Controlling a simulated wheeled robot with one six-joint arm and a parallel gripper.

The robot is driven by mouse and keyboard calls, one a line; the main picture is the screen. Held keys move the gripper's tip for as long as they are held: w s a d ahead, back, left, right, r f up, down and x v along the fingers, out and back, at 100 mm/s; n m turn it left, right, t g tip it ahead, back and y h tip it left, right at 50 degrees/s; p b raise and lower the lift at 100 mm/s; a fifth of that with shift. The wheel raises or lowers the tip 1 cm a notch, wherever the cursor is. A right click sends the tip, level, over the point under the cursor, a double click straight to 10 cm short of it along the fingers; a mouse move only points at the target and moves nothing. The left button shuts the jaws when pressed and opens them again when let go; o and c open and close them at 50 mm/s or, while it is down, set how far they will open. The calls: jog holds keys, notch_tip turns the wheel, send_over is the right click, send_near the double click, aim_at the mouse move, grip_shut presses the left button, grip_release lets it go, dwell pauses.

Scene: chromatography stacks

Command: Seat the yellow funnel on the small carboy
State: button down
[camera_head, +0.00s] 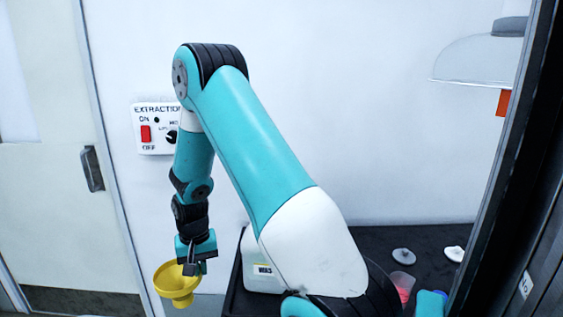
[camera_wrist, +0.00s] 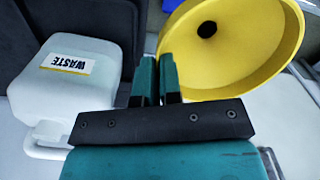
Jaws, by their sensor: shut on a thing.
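The yellow funnel (camera_head: 173,282) hangs from my gripper (camera_head: 192,268) at the lower left of the head view, mouth up and spout down. In the wrist view, my gripper (camera_wrist: 158,80) is shut on the rim of the funnel (camera_wrist: 245,45), whose dark spout hole shows. A white carboy (camera_head: 259,283) with a WASTE label stands to the right of the funnel, partly hidden behind my arm. The carboy (camera_wrist: 55,100) also shows at the left of the wrist view, apart from the funnel. Its mouth is not clearly visible.
The carboy stands on a dark bench (camera_head: 357,243). Two pale round pieces (camera_head: 403,255) and a cup with pink contents (camera_head: 402,286) lie to the right. An extraction switch panel (camera_head: 156,128) is on the wall. A dark frame (camera_head: 510,170) bounds the right side.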

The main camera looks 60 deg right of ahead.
jog(key=s+d+r+m+p, duration=0.6)
jog(key=s+d+r+m, duration=0.1)
jog(key=d+r, duration=0.25)
jog(key=s+d+r+m+p, duration=0.6)
jog(key=d+r+m+p, duration=0.15)
jog(key=d+r, duration=0.2)
jog(key=shift+s+f+b, duration=0.1)
jog(key=shift+f+b, duration=2.35)
jog(key=shift+f, duration=0.45)
jog(key=shift+f, duration=0.1)
jog(key=shift+f+b, duration=0.8)
jog(key=shift+f, duration=0.25)
jog(key=shift+f+b, duration=0.35)
jog(key=shift+f, duration=0.15)
